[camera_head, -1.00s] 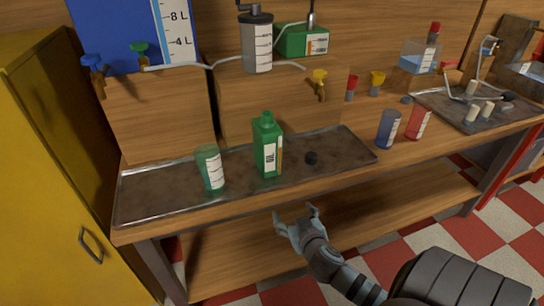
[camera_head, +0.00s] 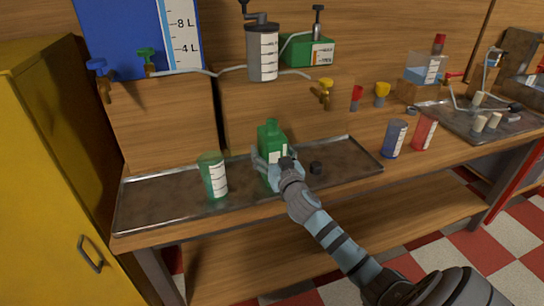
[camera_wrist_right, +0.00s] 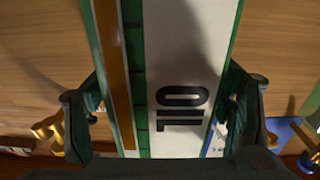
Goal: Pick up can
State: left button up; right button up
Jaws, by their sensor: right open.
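The can is a green bottle-shaped container (camera_head: 272,137) standing upright on the metal tray. In the right wrist view its label with the word OIL (camera_wrist_right: 180,80) fills the middle. My right gripper (camera_head: 266,165) is right in front of the can, its fingers at either side of it. In the right wrist view the gripper's open fingers (camera_wrist_right: 165,110) flank the can; whether they touch it I cannot tell. The gripper hides the can's lower part in the head view. My left gripper is not in view.
A green cup (camera_head: 213,176) stands left of the can on the tray (camera_head: 150,203). A small black cap (camera_head: 316,168) lies to the right. Blue (camera_head: 394,139) and red (camera_head: 423,133) cups stand further right. A wooden block with taps (camera_head: 240,110) stands behind.

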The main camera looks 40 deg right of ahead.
jog(key=shift+w, duration=0.15)
jog(key=c, duration=0.5)
grip_shut()
